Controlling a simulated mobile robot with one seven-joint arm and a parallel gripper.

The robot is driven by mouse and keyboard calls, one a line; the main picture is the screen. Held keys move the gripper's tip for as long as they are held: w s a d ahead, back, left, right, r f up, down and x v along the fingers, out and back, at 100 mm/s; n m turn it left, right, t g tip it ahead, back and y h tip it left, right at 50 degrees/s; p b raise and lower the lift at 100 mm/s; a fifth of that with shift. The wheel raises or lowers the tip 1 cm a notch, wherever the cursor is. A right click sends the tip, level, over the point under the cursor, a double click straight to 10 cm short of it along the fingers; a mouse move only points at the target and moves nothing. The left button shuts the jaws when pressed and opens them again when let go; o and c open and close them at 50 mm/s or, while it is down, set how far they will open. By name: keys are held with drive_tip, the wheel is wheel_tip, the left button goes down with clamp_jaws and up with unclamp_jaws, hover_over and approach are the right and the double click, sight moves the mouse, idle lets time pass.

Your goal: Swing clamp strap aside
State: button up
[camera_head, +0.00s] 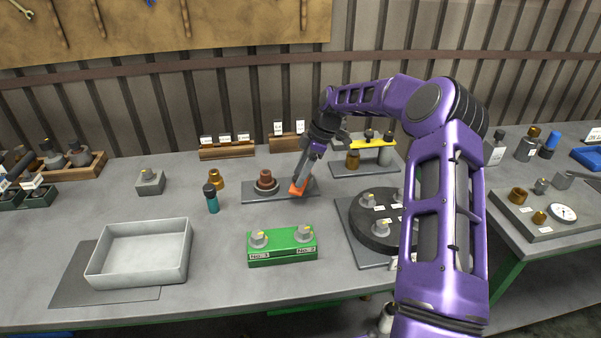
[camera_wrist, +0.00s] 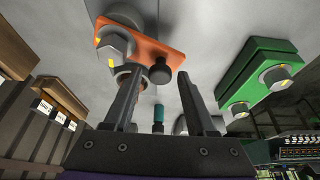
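An orange strap (camera_head: 299,188) lies at the right end of a flat grey plate (camera_head: 248,195), beside a brown stepped round part (camera_head: 266,180). My gripper (camera_head: 300,184) reaches down to the strap and partly covers it in the head view. In the wrist view the orange strap (camera_wrist: 150,50) carries a hex nut (camera_wrist: 113,45) at one end and a dark round knob (camera_wrist: 160,72) near the other. My gripper (camera_wrist: 159,74) is open there. The knob shows between the two fingertips, with gaps on both sides; I cannot tell its exact depth between them.
A green block (camera_head: 283,247) with two hex nuts stands in front. A teal bottle (camera_head: 212,200) and an open grey tray (camera_head: 140,250) are to the left. A round black fixture (camera_head: 376,225) is to the right. A stand with a yellow bar (camera_head: 372,144) is behind.

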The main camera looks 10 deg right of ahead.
drive_tip(key=shift+o, duration=0.3)
drive_tip(key=v, duration=1.7)
drive_tip(key=shift+r, duration=0.15)
drive_tip(key=shift+s, duration=0.1)
